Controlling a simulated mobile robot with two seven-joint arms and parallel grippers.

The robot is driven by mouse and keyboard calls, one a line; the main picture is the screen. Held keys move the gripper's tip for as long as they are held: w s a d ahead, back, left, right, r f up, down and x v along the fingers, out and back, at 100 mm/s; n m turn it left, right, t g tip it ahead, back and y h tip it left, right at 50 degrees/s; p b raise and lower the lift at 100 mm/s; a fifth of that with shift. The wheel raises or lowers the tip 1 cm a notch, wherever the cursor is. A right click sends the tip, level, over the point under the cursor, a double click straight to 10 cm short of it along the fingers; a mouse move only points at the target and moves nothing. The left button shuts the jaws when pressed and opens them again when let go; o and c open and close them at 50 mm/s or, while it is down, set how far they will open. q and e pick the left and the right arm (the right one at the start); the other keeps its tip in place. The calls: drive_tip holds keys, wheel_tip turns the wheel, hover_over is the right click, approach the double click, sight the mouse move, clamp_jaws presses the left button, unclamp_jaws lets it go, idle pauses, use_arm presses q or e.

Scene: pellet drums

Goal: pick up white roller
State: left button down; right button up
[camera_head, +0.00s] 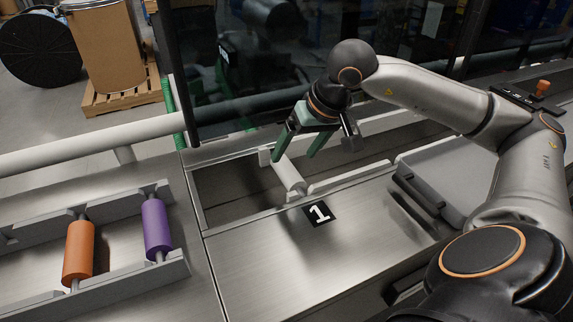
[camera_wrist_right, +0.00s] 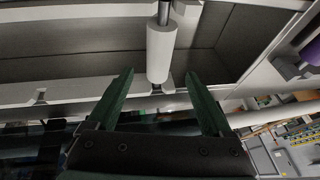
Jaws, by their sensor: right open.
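The white roller (camera_head: 289,177) lies across the open bay beside the "1" label, its near end by the front ledge. In the right wrist view the white roller (camera_wrist_right: 161,48) hangs on a metal shaft, with its lower end between the fingertips in the picture. My right gripper (camera_head: 293,156) is open, its green fingers pointing down near the roller's far end. In the right wrist view the gripper (camera_wrist_right: 159,76) is empty, with a finger on each side of the roller's line. I cannot tell the remaining gap. My left gripper is not in view.
An orange roller (camera_head: 78,250) and a purple roller (camera_head: 156,228) sit in a rack at the left. A black label with a white "1" (camera_head: 320,213) lies on the metal top. A dark glass panel stands behind the bay. A grey case (camera_head: 440,165) is at the right.

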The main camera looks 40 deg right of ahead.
sight(288, 163)
drive_tip(key=x, duration=0.6)
drive_tip(key=shift+w+d+f+p, duration=0.15)
drive_tip(key=shift+w+p, duration=0.1)
drive_tip(key=shift+p, duration=0.1)
clamp_jaws()
idle(0.4)
